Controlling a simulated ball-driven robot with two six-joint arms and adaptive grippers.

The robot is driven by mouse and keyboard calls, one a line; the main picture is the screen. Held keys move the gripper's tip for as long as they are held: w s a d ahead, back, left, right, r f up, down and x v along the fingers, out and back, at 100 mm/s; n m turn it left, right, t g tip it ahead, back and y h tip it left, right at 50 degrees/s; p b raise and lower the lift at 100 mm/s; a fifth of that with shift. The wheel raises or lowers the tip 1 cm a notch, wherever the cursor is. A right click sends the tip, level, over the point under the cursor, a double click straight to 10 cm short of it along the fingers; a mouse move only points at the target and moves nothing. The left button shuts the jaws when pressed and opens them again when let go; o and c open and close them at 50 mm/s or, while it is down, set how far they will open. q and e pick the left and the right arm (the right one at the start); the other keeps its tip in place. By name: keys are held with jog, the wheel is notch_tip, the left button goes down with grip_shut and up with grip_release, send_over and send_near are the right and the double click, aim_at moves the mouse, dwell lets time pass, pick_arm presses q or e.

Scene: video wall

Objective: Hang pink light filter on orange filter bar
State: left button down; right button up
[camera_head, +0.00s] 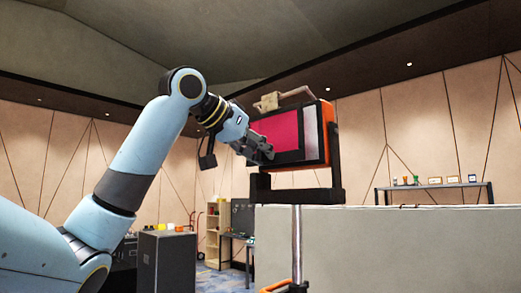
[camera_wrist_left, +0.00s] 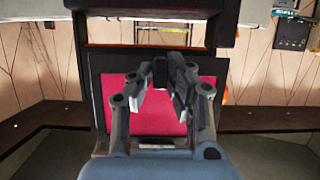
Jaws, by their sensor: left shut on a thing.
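The pink light filter (camera_head: 278,127) is a flat pink sheet in a dark frame, in front of a boxy lamp with an orange housing (camera_head: 327,130). My left gripper (camera_head: 267,152) is at the filter's lower edge in the head view, shut on it. In the left wrist view the pink filter (camera_wrist_left: 158,118) lies behind the fingers of my left gripper (camera_wrist_left: 162,76). My right gripper is out of view.
The lamp sits in a black bracket (camera_head: 338,196) above a pale grey wall (camera_head: 400,245). A metal pole (camera_head: 297,240) stands in front. A shelf with small items (camera_head: 440,187) is at the right. Dark cases (camera_head: 167,262) stand at lower left.

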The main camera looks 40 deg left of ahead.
pick_arm(q)
jog(key=c, duration=1.4)
grip_release()
jog(key=shift+o, duration=0.9)
jog(key=v, duration=1.2)
